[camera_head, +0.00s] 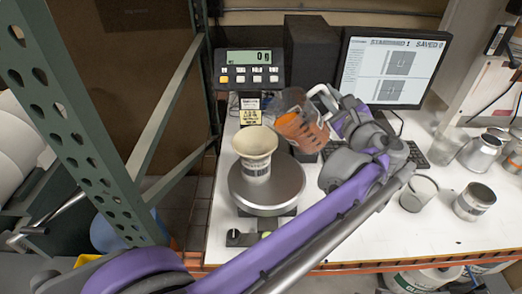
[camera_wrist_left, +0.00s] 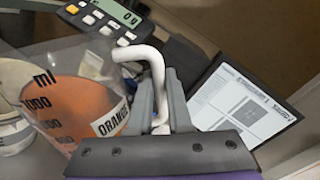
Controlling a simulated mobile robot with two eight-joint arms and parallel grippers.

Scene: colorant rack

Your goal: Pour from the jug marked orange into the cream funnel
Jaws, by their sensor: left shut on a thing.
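The clear jug (camera_head: 300,122) holds orange liquid and is tilted to the left in the head view, above and to the right of the cream funnel. In the left wrist view the jug (camera_wrist_left: 75,105) shows ml marks and a label reading "ORANGE". My left gripper (camera_head: 328,104) is shut on the jug's white handle (camera_wrist_left: 152,65). No stream of liquid shows. My right gripper is not in view.
The scale display (camera_head: 249,68) stands behind the funnel and reads 0. A monitor (camera_head: 391,70) and keyboard (camera_head: 415,154) are behind my arm. Cups and metal cans (camera_head: 474,202) stand on the white table at right. A green perforated post (camera_head: 75,130) rises at left.

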